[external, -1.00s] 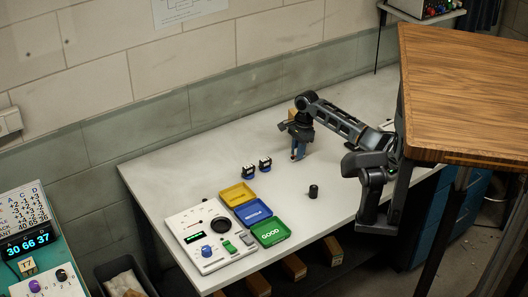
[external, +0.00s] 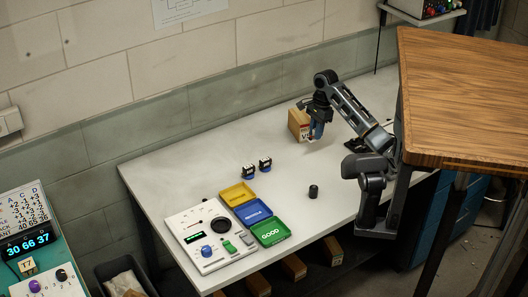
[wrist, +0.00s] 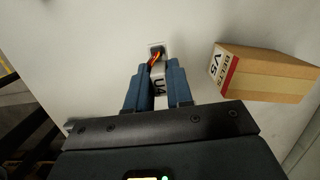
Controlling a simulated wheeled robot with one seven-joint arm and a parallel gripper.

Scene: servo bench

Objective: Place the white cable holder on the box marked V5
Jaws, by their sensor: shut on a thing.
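My gripper (external: 316,135) is raised above the back part of the bench, with its blue fingers pointing down. The cardboard box marked V5 (external: 299,120) stands just left of my gripper in the external view. In the wrist view the box (wrist: 265,75) lies right of the fingers, apart from the holder.
Two small dark blocks (external: 257,168) and a black cylinder (external: 313,191) stand on the bench (external: 220,155). Yellow, blue and green trays (external: 254,216) lie beside a white control panel (external: 210,238) at the front left. The wooden table (external: 465,95) is at right.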

